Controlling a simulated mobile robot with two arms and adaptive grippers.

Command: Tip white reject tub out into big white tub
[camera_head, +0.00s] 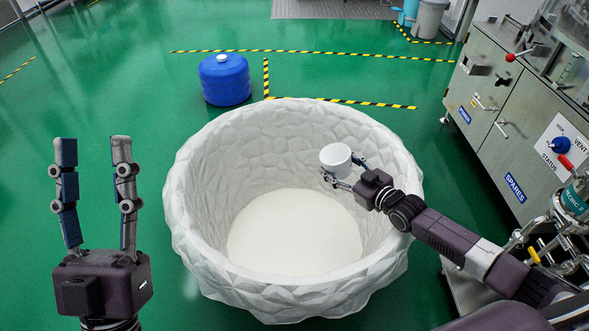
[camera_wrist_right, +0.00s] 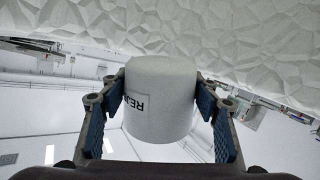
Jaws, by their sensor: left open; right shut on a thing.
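The white reject tub (camera_head: 335,158) is held over the inside of the big white tub (camera_head: 190,215), near its right wall. My right gripper (camera_head: 343,174) is shut on it. In the right wrist view the reject tub (camera_wrist_right: 160,100) sits between both fingers, and part of its label shows, upside down in that picture. In the head view the reject tub looks tilted, and I cannot see into it. The big tub has a faceted wall and a flat white floor that looks empty. My left gripper (camera_head: 92,145) is open and empty, left of the big tub, fingers pointing up.
A blue drum (camera_head: 224,79) stands on the green floor behind the big tub. A metal machine cabinet (camera_head: 500,110) with levers and pipes stands at the right. Yellow-black tape lines mark the floor. Open floor lies to the left.

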